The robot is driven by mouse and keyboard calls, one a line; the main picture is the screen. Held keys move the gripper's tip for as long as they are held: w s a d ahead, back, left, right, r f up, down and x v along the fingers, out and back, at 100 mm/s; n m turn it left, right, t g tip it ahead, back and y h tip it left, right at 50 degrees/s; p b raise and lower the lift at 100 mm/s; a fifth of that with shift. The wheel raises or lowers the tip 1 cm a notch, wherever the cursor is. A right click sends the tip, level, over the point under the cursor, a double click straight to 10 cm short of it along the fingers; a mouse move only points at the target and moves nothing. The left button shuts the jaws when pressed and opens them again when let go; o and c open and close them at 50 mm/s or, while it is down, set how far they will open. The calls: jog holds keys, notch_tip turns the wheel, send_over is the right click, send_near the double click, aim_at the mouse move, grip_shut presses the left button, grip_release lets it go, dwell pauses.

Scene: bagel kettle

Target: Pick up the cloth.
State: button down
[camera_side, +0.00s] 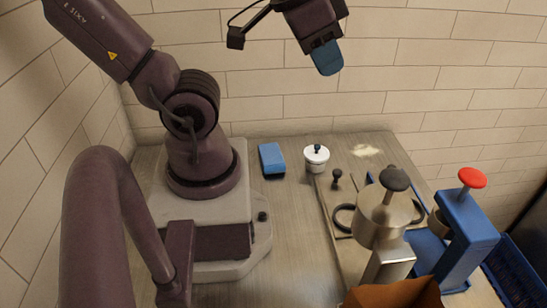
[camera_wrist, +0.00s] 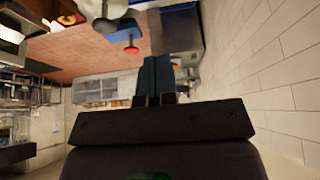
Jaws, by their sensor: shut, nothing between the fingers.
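A small blue rectangular piece (camera_side: 271,158), which looks like the folded cloth, lies flat on the table just right of my base. My gripper (camera_side: 328,68) is raised high above the table, up and to the right of the blue piece and well apart from it. Its blue fingers are together with nothing between them. In the wrist view the fingers (camera_wrist: 158,65) are also close together, and the blue piece does not show there.
A white lidded pot (camera_side: 316,158) stands just right of the blue piece. Farther right are a small dark tamper-like object (camera_side: 337,178), a metal kettle (camera_side: 383,215) and a blue press with a red knob (camera_side: 472,178). An orange-brown object (camera_side: 395,295) is cut off at the bottom.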

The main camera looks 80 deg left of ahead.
jog(key=c, duration=1.8)
grip_release()
jog(key=shift+c, duration=0.2)
jog(key=o, duration=1.7)
